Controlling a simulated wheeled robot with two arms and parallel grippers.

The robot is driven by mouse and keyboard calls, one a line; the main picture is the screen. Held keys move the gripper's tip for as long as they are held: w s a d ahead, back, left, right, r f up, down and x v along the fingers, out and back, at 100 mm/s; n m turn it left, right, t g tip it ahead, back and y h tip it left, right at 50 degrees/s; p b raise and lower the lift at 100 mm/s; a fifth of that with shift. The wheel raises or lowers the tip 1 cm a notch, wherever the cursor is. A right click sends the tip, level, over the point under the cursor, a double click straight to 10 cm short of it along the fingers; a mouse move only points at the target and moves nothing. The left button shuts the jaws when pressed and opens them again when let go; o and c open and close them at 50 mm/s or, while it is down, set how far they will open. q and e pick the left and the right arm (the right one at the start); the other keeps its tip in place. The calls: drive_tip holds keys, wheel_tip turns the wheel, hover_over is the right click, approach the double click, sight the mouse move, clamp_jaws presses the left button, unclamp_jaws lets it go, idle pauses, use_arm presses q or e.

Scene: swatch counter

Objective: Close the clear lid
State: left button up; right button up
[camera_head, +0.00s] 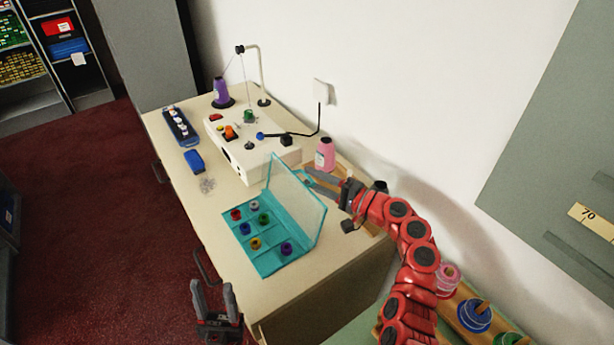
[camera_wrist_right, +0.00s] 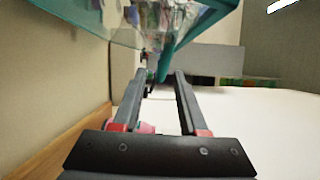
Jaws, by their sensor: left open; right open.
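The teal box (camera_head: 262,258) lies on the counter with several small coloured spools in its compartments. Its clear lid (camera_head: 296,200), with a teal rim, stands raised and leans back toward the wall side. My right gripper (camera_head: 308,178) is open behind the lid, close to its upper far corner. In the right wrist view the teal lid rim (camera_wrist_right: 190,35) crosses above and between the open fingers (camera_wrist_right: 160,82); I cannot tell whether they touch. My left gripper (camera_head: 213,292) is open and empty, low in front of the counter's near edge.
A white machine (camera_head: 250,155) stands behind the box, with a purple spool (camera_head: 221,92) and a pink cone (camera_head: 325,154) nearby. A blue item (camera_head: 194,161) and clear bits (camera_head: 207,185) lie left. The wall is close on the right.

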drive_tip(key=shift+x, duration=1.15)
clamp_jaws()
drive_tip(key=shift+f, duration=0.1)
drive_tip(key=shift+s+f, duration=0.1)
drive_tip(key=shift+f, duration=0.1)
idle(0.3)
